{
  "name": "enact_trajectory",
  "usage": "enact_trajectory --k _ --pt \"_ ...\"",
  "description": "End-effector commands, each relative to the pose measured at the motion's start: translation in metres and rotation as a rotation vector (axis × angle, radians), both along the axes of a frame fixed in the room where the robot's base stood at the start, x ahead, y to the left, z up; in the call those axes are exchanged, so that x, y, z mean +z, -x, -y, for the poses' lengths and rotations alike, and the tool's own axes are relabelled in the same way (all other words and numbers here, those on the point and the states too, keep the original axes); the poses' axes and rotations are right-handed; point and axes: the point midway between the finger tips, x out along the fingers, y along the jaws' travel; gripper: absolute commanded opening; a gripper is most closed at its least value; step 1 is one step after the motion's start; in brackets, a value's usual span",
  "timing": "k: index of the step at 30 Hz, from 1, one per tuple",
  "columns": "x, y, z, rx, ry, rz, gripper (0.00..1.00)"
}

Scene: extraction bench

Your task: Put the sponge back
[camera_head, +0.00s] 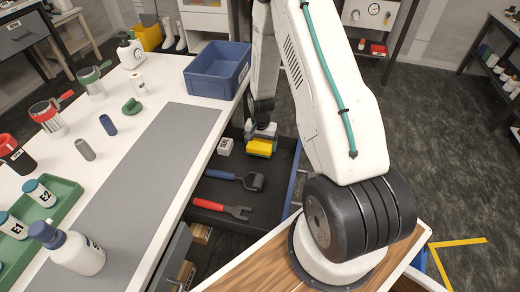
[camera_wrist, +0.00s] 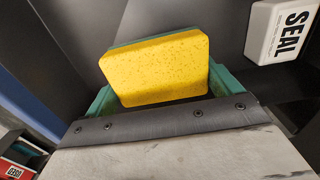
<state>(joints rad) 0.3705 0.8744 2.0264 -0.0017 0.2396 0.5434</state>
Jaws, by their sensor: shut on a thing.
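The sponge (camera_head: 261,148) is yellow with a green layer; it also shows large in the wrist view (camera_wrist: 156,70). My gripper (camera_head: 262,132) is shut on it, with a green finger (camera_wrist: 222,82) on either side of the sponge. The sponge is at the far part of an open dark drawer (camera_head: 212,190) beside the white bench. I cannot tell whether its underside touches the drawer floor.
A white SEAL block (camera_head: 225,146) lies just left of the sponge. A blue-handled roller (camera_head: 252,181) and a red-handled fork-ended tool (camera_head: 236,211) lie nearer in the drawer. A blue bin (camera_head: 217,72) stands on the bench corner above.

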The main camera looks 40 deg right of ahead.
Motion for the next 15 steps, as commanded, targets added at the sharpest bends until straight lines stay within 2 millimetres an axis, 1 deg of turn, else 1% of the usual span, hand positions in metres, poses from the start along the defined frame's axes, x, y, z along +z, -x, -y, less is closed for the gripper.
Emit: enact_trajectory --k 3,6,15 --pt "-0.02 0.001 -0.001 0.002 -0.001 -0.003 0.69" --pt "-0.032 0.001 -0.002 0.003 -0.001 -0.003 0.69" --pt "-0.034 0.0 -0.002 0.003 0.0 -0.001 0.69"
